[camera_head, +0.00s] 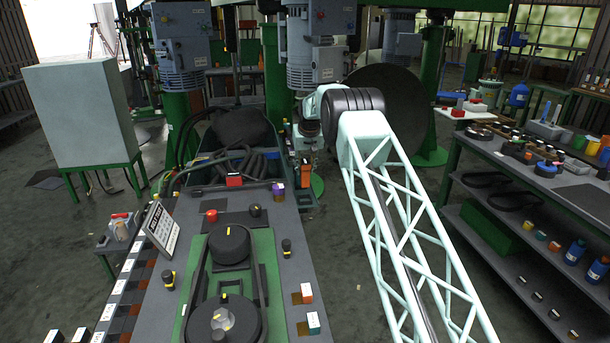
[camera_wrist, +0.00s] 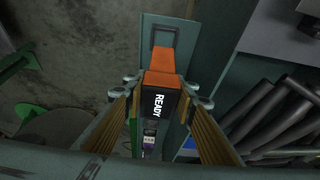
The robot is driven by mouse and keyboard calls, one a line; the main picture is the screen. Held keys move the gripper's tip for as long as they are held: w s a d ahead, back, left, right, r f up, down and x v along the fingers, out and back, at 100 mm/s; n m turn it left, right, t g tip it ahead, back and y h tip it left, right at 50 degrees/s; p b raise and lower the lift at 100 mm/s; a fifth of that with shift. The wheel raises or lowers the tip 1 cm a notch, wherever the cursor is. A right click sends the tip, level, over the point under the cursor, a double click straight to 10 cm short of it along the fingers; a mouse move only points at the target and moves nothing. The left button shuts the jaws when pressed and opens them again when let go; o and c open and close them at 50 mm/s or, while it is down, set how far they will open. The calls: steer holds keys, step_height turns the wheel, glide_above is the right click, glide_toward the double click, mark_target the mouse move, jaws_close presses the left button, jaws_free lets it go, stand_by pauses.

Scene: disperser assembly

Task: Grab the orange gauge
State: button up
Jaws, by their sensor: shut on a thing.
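In the wrist view, an orange block-shaped gauge (camera_wrist: 161,80) with a black face lettered "READY" sits between the fingers of my gripper (camera_wrist: 160,104). The fingers close on its two sides, and its lettered face points toward the camera.
A bin (camera_head: 200,190) of dark hoses (camera_head: 262,162) lies left of my arm; the hoses also show in the wrist view (camera_wrist: 262,112). A loaded shelf bench (camera_head: 520,180) stands right.

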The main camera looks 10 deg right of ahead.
steer(key=shift+r, duration=0.65)
